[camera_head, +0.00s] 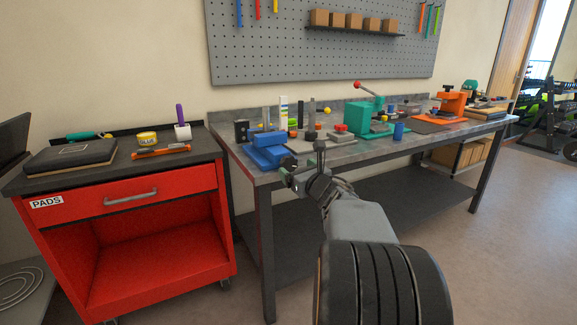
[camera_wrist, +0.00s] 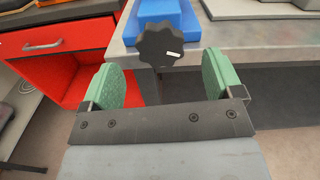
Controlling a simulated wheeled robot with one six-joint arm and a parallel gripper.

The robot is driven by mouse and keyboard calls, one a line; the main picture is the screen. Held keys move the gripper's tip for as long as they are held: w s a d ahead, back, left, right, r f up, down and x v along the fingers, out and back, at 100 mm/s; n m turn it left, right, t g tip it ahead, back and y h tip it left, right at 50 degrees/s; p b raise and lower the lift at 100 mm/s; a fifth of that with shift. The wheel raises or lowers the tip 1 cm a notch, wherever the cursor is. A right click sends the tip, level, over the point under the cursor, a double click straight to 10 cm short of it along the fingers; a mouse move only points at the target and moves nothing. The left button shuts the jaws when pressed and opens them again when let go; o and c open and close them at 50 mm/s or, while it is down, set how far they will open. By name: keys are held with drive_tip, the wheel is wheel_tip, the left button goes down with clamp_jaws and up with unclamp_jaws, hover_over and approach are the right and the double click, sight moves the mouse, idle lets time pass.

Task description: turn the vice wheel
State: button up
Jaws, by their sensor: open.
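The blue vice (camera_head: 268,150) sits on the near left corner of the grey workbench, and its blue body also shows at the top of the wrist view (camera_wrist: 165,15). Its black lobed wheel (camera_wrist: 160,45) with a small white mark faces me in the wrist view, beyond the bench's front edge. In the head view the wheel is small and close to my gripper (camera_head: 303,165). My gripper is open, with green padded fingers (camera_wrist: 160,82) far apart. The wheel lies ahead of the gap between the fingers, and nothing is between the pads.
A red cart (camera_head: 130,215) with a drawer stands left of the workbench (camera_head: 240,165). A green press (camera_head: 365,115), a blue cylinder (camera_head: 398,131) and an orange device (camera_head: 452,103) stand farther right on the bench. The floor in front is clear.

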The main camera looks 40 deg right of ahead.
sight(290, 164)
drive_tip(key=shift+w+d, duration=0.2)
drive_tip(key=shift+w, duration=1.3)
drive_tip(key=shift+w+d, duration=0.2)
drive_tip(key=shift+w, duration=1.3)
drive_tip(key=c, duration=0.9)
drive_tip(key=shift+c, duration=0.2)
drive_tip(key=shift+m, duration=0.3)
